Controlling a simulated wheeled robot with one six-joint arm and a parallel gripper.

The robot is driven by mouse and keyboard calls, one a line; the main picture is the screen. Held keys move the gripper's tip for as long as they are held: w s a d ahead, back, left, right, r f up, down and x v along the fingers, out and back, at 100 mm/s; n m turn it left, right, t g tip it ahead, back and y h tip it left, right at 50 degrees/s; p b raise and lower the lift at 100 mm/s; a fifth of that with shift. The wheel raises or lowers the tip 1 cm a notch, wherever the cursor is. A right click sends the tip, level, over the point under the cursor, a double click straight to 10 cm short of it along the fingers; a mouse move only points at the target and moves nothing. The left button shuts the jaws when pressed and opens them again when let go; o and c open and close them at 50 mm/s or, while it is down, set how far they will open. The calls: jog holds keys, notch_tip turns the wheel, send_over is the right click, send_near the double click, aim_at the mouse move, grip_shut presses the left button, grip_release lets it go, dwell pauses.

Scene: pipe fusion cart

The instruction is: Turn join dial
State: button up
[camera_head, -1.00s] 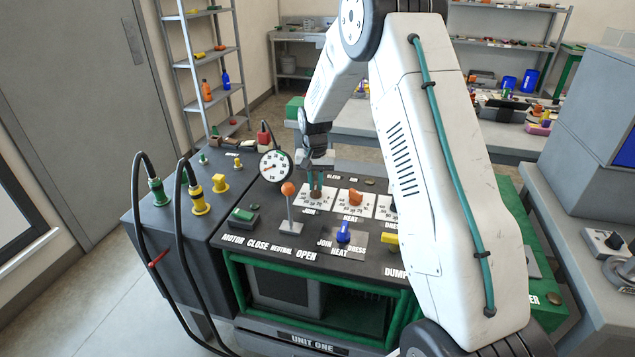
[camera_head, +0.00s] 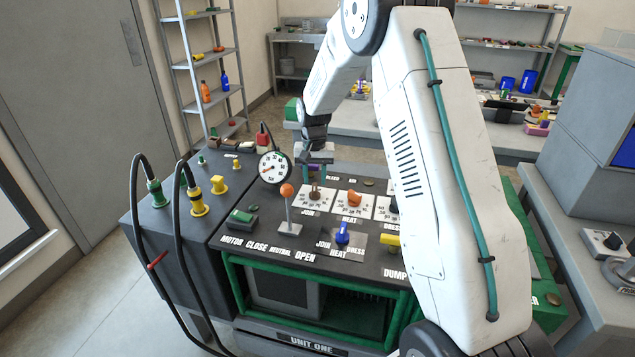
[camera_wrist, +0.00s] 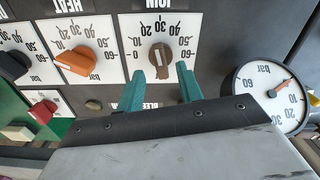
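The join dial (camera_head: 315,193) is a brown knob on a white scale plate marked JOIN on the cart's top panel. In the wrist view the join dial (camera_wrist: 160,55) shows upside down, with a pale pointer line close to upright in the picture. My gripper (camera_head: 317,172) is above the dial and apart from it. In the wrist view its two teal fingers (camera_wrist: 163,78) are spread with a gap between them, and the dial lies beyond their tips, with nothing held.
The orange heat dial (camera_head: 354,199) is right of the join dial. A round bar gauge (camera_head: 274,167) stands to its left. An orange-knobbed lever (camera_head: 288,191) and a blue selector (camera_head: 342,234) are nearer the front. Black hoses (camera_head: 181,240) hang at the cart's left.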

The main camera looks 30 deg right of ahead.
aim_at(316, 187)
notch_tip(316, 187, up, 5)
jog(key=shift+d+r, duration=0.1)
jog(key=shift+r, duration=0.05)
dwell(0.5)
jog(key=shift+s, duration=0.35)
jog(key=s+a+r+n, duration=0.2)
jog(key=s+a+r, duration=0.2)
jog(key=s, duration=1)
jog(key=s+a+r+n+t, duration=0.1)
jog(key=s+a+r, duration=0.4)
jog(key=s, duration=0.9)
jog(key=s+a+r+n, duration=0.3)
jog(key=s+a+r, duration=0.2)
jog(key=s, duration=0.8)
notch_tip(316, 187, up, 2)
jog(key=shift+s+a+r+n, duration=0.15)
jog(key=shift+s+n, duration=0.15)
jog(key=shift+s, duration=0.1)
